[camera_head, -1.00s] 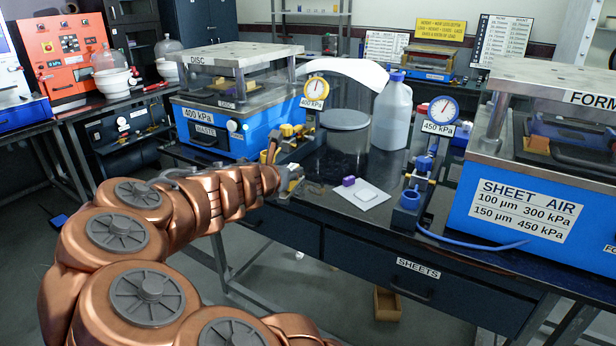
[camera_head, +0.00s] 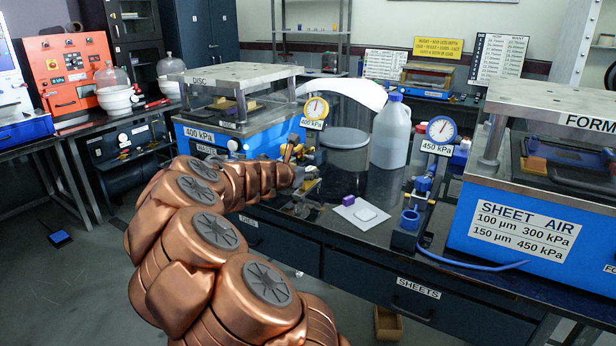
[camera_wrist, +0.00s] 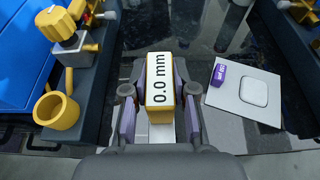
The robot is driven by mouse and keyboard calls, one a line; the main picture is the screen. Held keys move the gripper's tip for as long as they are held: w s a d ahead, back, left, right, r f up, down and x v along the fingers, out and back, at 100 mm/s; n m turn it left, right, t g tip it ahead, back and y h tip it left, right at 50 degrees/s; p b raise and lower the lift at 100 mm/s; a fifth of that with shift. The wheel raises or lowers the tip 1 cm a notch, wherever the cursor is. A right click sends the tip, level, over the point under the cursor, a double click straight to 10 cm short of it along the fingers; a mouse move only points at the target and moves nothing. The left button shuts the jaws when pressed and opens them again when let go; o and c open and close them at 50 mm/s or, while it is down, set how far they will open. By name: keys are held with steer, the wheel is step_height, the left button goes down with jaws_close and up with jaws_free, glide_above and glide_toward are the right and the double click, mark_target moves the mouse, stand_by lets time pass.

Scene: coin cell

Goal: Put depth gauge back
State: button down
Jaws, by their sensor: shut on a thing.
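The depth gauge (camera_wrist: 160,85) is a yellow block with a white "0.0 mm" face in the wrist view. My gripper (camera_wrist: 160,112) is shut on it, with a purple-padded finger on each side. In the head view my gripper (camera_head: 304,178) is small and sits over the front edge of the bench, left of a white square card (camera_head: 352,220). The gauge is hard to make out there. It looks upright and above the bench in the wrist view, but I cannot tell whether its lower end touches anything.
The card holds a small purple block (camera_wrist: 218,75) and a pale rounded square (camera_wrist: 253,92). A yellow valve and cup (camera_wrist: 57,110) stand close on the left. A blue valve stand (camera_head: 410,215), a white jug (camera_head: 391,135) and the blue sheet press (camera_head: 530,225) lie to the right.

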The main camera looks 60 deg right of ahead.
steer(key=shift+w+d+f, duration=0.5)
steer(key=shift+d+f, duration=0.15)
steer(key=shift+d, duration=0.15)
steer(key=shift+w+d+f, duration=0.45)
steer(key=shift+d+f, duration=0.25)
steer(key=shift+d, duration=0.05)
steer(key=shift+w+d+f, duration=0.5)
steer(key=shift+d+f, duration=0.15)
steer(key=shift+d, duration=0.15)
steer(key=shift+f, duration=0.15)
steer(key=c, duration=0.9)
jaws_free()
steer(key=shift+c, duration=0.2)
steer(key=shift+a+r, duration=0.1)
steer(key=shift+r, duration=0.1)
steer(key=v, duration=1.1)
steer(key=shift+a, duration=0.35)
steer(key=shift+s+r, duration=0.1)
